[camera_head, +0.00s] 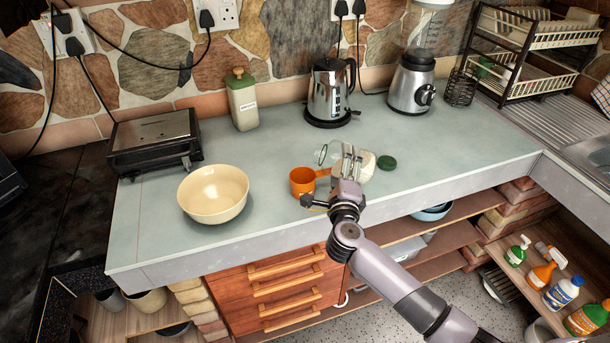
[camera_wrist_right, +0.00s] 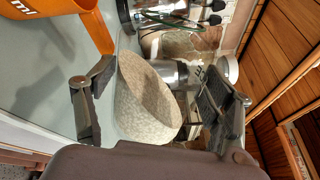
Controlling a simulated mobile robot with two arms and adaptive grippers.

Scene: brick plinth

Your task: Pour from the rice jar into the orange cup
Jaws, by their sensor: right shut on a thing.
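The glass rice jar (camera_head: 367,167) is in my right gripper (camera_head: 349,165), tilted well over, with its mouth toward the left in the head view. The right wrist view (camera_wrist_right: 150,100) shows pale rice in the jar between the two fingers. The orange cup (camera_head: 302,182) stands on the counter just left of the gripper, below and left of the jar mouth; part of it shows at the top left of the wrist view (camera_wrist_right: 45,22). I cannot tell whether any rice is in the cup. My left gripper is out of view.
A green lid (camera_head: 386,162) lies right of the jar. A cream bowl (camera_head: 213,194) stands left of the cup. Counter (camera_head: 460,145) to the right is clear.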

